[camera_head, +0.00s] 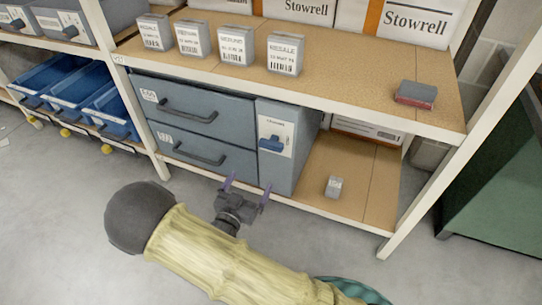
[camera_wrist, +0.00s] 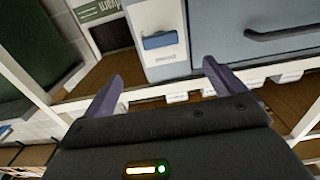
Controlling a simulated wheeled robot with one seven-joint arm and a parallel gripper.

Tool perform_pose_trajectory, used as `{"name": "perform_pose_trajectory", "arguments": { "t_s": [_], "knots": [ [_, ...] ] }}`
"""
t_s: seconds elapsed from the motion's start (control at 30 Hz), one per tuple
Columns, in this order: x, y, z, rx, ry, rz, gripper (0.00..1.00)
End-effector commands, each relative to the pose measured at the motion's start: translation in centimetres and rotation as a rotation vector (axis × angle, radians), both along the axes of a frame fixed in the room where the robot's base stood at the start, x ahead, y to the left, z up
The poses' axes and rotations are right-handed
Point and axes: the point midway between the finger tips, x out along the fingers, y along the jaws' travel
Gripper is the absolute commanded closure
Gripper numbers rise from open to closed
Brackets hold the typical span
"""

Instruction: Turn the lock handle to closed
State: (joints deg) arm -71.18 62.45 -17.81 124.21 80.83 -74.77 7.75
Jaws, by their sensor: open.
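The blue lock handle (camera_head: 272,144) sits on a white label plate (camera_head: 276,130) on the narrow right-hand part of the grey cabinet (camera_head: 262,164). The handle lies roughly level across the plate. In the wrist view the handle (camera_wrist: 160,40) shows near the top, seen tilted and apart from the fingers. My gripper (camera_head: 247,188) is open and empty, in front of and below the handle, near the lower shelf edge. Its two purple fingers also show in the wrist view (camera_wrist: 163,82). Nothing hides the handle.
Two grey drawers with dark bar handles (camera_head: 200,110) are left of the lock plate. A small grey box (camera_head: 334,187) stands on the lower shelf at right. The shelf's front edge and white uprights (camera_head: 440,180) frame the bay. Floor in front is clear.

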Motion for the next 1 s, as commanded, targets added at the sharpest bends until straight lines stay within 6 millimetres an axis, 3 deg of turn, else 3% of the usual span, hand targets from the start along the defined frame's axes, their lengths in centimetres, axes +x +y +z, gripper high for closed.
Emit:
{"name": "perform_pose_trajectory", "arguments": {
  "t_s": [0.47,0.67,1.0],
  "knots": [
    [0.4,-0.2,0.0,-0.003,-0.008,-0.002,0.05],
    [2.8,-1.1,-0.1,-0.002,-0.009,-0.004,0.05],
    [8.4,-3.2,-0.1,-0.003,-0.009,-0.004,0.05]
  ]
}}
